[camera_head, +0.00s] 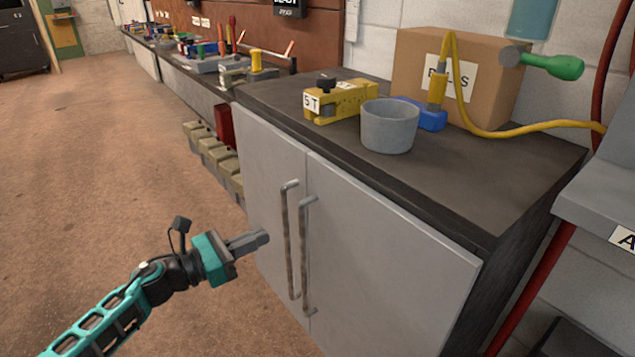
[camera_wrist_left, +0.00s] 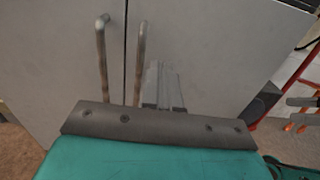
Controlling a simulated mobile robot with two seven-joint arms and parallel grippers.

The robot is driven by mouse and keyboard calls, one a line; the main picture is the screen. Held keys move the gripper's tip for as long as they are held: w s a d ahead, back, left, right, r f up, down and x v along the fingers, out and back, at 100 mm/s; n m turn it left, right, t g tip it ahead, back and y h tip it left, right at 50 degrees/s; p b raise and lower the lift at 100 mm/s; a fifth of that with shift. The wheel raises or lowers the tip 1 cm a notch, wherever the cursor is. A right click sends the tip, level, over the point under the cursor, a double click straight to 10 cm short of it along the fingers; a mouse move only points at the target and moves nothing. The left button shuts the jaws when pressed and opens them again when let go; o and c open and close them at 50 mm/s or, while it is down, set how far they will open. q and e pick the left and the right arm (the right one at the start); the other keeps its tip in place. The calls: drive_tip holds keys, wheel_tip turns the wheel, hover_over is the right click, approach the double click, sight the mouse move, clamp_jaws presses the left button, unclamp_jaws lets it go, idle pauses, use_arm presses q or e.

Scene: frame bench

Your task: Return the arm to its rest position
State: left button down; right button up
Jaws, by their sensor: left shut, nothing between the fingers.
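My left arm comes in from the lower left of the head view, with teal links. My left gripper (camera_head: 262,238) is shut and empty, in front of the grey cabinet's left door (camera_head: 268,180) and to the left of the two bar handles (camera_head: 287,240). In the left wrist view the shut fingers (camera_wrist_left: 163,82) show beyond the dark wrist plate, with the handles (camera_wrist_left: 138,60) to their left. I cannot tell from these views how far the fingers are from the doors.
The dark countertop (camera_head: 450,180) holds a grey cup (camera_head: 390,127), a yellow block tool (camera_head: 340,100), a blue-based yellow tool (camera_head: 434,105) and a cardboard box (camera_head: 500,75). A red pipe (camera_head: 535,290) stands at the right. Open floor (camera_head: 90,190) lies to the left.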

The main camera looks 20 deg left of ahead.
use_arm(q)
drive_tip(key=s+d+f+m+g+y, duration=0.2)
drive_tip(key=s+d+f+m+y, duration=0.4)
drive_tip(key=m, duration=1)
drive_tip(key=s+d+f+m+g+y, duration=0.15)
drive_tip(key=s+d+f+m, duration=0.25)
drive_tip(key=s+d+m, duration=0.85)
drive_tip(key=a+r+m+p, duration=0.1)
drive_tip(key=a+r+p, duration=0.3)
drive_tip(key=p, duration=0.5)
drive_tip(key=a+r+m+y+p, duration=0.1)
drive_tip(key=a+r+p, duration=0.3)
drive_tip(key=r+p, duration=0.4)
drive_tip(key=shift+a+r+m+p, duration=0.25)
drive_tip(key=shift+m+p, duration=0.1)
drive_tip(key=shift+p, duration=0.65)
use_arm(e)
drive_tip(key=s+d+r+h, duration=0.1)
drive_tip(key=s+d+r, duration=0.1)
drive_tip(key=r, duration=1.1)
drive_tip(key=shift+d, duration=0.85)
use_arm(q)
drive_tip(key=shift+w, duration=0.1)
